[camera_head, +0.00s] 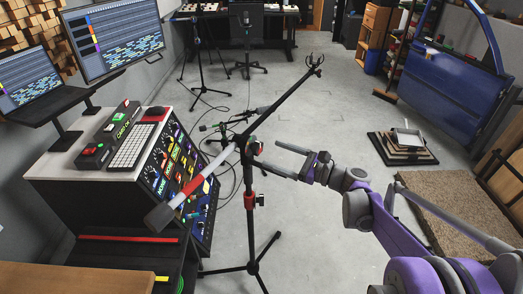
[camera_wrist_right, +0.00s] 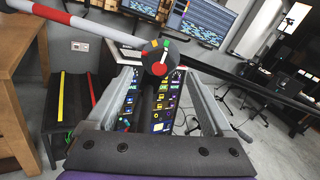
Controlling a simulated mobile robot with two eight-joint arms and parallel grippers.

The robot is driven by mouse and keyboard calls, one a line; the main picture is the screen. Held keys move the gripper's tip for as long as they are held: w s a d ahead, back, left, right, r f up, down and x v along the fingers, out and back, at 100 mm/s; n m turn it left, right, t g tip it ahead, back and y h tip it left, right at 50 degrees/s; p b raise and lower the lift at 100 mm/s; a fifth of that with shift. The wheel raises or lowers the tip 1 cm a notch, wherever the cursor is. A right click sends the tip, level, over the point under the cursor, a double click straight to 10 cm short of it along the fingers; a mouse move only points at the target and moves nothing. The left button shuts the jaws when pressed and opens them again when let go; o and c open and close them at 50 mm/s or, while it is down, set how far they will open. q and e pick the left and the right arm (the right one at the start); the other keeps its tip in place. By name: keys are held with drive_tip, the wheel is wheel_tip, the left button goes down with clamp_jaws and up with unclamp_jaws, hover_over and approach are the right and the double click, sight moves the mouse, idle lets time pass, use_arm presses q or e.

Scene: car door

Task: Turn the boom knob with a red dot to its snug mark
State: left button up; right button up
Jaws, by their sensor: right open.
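The boom knob (camera_head: 256,147) is a small dark knob at the clutch of a tilted microphone boom on a black stand (camera_head: 250,220). In the right wrist view the knob (camera_wrist_right: 159,64) faces me as a round black disc with a red part and a pale line. In the wrist view the knob shows beyond and between the fingertips (camera_wrist_right: 160,80), with no visible contact. The left gripper is out of view.
The boom (camera_head: 285,107) rises to the upper right; its red-and-white lower end (camera_head: 195,187) hangs before the mixing console (camera_head: 175,175). A control desk (camera_head: 75,160) stands at left. A blue car door (camera_head: 455,75) is at right. Grey floor (camera_head: 330,110) is open behind.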

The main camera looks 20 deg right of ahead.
sight(260, 149)
drive_tip(key=x, duration=0.5)
drive_tip(key=shift+w, duration=0.1)
clamp_jaws()
idle(0.3)
